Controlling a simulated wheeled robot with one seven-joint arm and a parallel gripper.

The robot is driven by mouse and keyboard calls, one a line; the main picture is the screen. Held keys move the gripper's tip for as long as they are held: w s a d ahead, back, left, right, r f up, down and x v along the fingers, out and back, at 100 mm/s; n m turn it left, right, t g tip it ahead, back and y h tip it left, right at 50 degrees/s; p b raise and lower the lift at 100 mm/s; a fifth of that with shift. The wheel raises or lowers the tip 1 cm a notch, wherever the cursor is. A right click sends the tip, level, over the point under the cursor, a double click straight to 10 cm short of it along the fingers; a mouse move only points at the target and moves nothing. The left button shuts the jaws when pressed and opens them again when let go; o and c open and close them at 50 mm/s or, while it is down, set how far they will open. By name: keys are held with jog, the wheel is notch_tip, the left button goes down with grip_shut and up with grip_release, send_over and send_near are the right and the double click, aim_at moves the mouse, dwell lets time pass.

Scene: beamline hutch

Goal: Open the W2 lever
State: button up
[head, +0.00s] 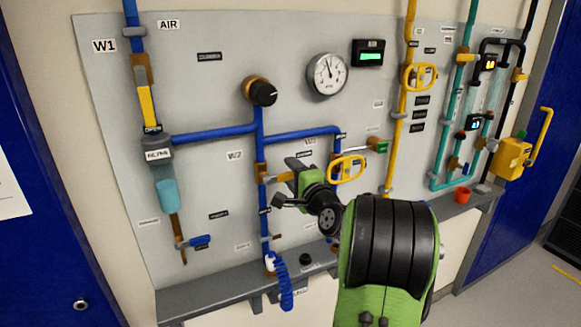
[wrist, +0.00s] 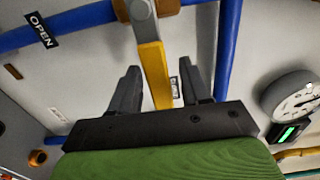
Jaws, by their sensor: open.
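The W2 lever is a yellow bar (head: 277,179) on a brass valve (head: 260,173) in the vertical blue pipe, right of the W2 label (head: 234,156). It points right, across the pipe. In the wrist view the lever (wrist: 155,75) runs down from the valve (wrist: 146,8) between my two dark fingers. An OPEN label (wrist: 40,30) is on the blue pipe to one side. My gripper (head: 283,182) is open around the lever, with a visible gap on both sides; its fingers also show in the wrist view (wrist: 160,85). My gripper hides the lever's far end in the head view.
A yellow handwheel (head: 347,168) is close right of my gripper. A black knob (head: 263,93) and a gauge (head: 327,74) are above. The W1 lever (head: 147,107) lies along its pipe at left. A grey ledge (head: 200,299) and a coiled blue hose (head: 284,285) are below.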

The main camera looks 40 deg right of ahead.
jog(key=shift+w+d, duration=0.2)
jog(key=shift+w, duration=0.4)
grip_shut()
